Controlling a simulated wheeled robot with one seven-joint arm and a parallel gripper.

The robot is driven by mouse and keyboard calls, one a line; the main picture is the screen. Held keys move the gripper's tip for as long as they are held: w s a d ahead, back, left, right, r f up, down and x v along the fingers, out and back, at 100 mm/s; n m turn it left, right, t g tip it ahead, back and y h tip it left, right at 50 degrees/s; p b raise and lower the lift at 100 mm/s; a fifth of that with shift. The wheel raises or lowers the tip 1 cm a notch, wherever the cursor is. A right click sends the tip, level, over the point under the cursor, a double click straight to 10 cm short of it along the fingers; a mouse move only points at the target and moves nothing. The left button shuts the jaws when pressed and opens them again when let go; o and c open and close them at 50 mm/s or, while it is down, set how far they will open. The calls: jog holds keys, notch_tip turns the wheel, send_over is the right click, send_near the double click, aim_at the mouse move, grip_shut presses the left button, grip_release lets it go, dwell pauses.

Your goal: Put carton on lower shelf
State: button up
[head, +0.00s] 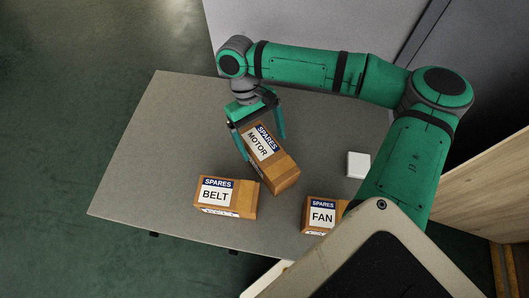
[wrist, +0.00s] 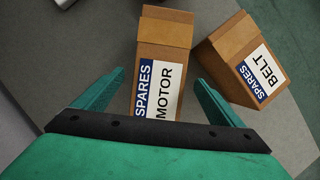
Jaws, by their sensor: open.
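The carton labelled SPARES MOTOR (head: 277,168) stands on the grey table, turned at an angle. My gripper (head: 264,148) is open, with one finger on each side of this carton's far end. In the wrist view the MOTOR carton (wrist: 163,62) lies between the two fingers (wrist: 158,85), with gaps visible beside it. The carton labelled SPARES BELT (head: 226,198) stands to the lower left and also shows at the right of the wrist view (wrist: 235,60). The carton labelled SPARES FAN (head: 322,214) is partly hidden behind my arm. I see no shelf clearly.
The grey table (head: 150,160) has free room on its left side. A small white box (head: 358,165) lies at its right, near my arm. A pale grey panel (head: 300,20) rises behind the table. A wooden surface (head: 487,185) is at the far right.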

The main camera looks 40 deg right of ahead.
aim_at(267, 156)
jog(key=shift+w+x, duration=0.2)
jog(key=shift+x, duration=3.6)
jog(key=shift+d, duration=0.1)
jog(key=c, duration=1.8)
jog(key=shift+w, duration=0.15)
jog(key=c, duration=0.4)
jog(key=shift+o, duration=0.2)
jog(key=shift+r, duration=0.1)
